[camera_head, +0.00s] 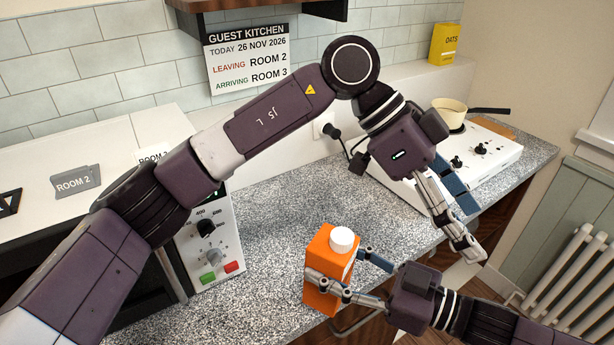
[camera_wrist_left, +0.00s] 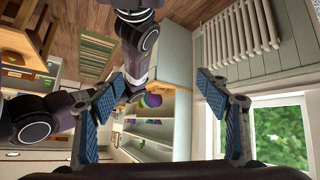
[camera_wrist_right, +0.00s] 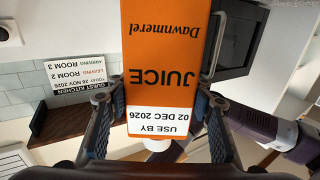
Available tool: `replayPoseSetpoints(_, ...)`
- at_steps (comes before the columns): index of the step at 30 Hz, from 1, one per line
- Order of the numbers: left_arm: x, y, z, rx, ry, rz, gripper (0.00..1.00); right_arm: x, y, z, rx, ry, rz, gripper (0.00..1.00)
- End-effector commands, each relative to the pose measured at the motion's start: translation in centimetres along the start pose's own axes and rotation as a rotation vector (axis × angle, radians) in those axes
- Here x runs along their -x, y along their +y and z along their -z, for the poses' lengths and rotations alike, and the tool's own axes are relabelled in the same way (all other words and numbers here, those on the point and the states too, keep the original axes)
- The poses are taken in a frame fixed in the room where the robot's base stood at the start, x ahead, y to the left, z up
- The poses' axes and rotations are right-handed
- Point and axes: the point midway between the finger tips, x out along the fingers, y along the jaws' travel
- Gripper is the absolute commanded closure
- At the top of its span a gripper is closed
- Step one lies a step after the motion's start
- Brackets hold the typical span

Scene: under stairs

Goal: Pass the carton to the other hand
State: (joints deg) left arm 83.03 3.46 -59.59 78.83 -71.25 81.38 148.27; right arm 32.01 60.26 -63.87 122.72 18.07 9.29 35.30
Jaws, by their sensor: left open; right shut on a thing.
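The orange juice carton (camera_head: 328,262) with a white cap stands upright at the front edge of the speckled counter in the head view; I cannot tell whether its base touches the counter. My right gripper (camera_head: 350,277) is shut around its sides. The right wrist view shows the carton (camera_wrist_right: 165,60) between the fingers, with JUICE and a use-by label of 02 DEC 2026. My left gripper (camera_head: 470,225) is open and empty, to the right of and above the carton, pointing down. In the left wrist view its fingers (camera_wrist_left: 165,110) are spread with nothing between them.
A white hob (camera_head: 480,150) with a cream pan (camera_head: 449,113) stands at the back right, near a yellow oats box (camera_head: 444,44). An oven-like appliance (camera_head: 212,235) with knobs is left of the carton. Counter (camera_head: 275,215) behind the carton is clear. A radiator (camera_head: 570,270) is far right.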

Motion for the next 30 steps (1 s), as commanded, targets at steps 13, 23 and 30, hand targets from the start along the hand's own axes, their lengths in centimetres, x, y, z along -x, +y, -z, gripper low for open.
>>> replayPoseSetpoints(13, 16.3, 2.1, -12.6, -0.143, -0.410, 0.034, 0.30, -0.1, -0.1, 0.3, 0.002, 0.005, 0.003, 1.00)
replayPoseSetpoints(23, 16.6, 2.8, -14.6, -0.152, -0.450, 0.022, 0.30, -0.1, -0.1, 0.3, 0.002, 0.005, 0.002, 1.00)
replayPoseSetpoints(30, 12.4, 2.5, -16.5, -0.153, -0.448, 0.022, 0.30, -0.1, -0.1, 0.3, 0.002, 0.005, 0.002, 1.00)
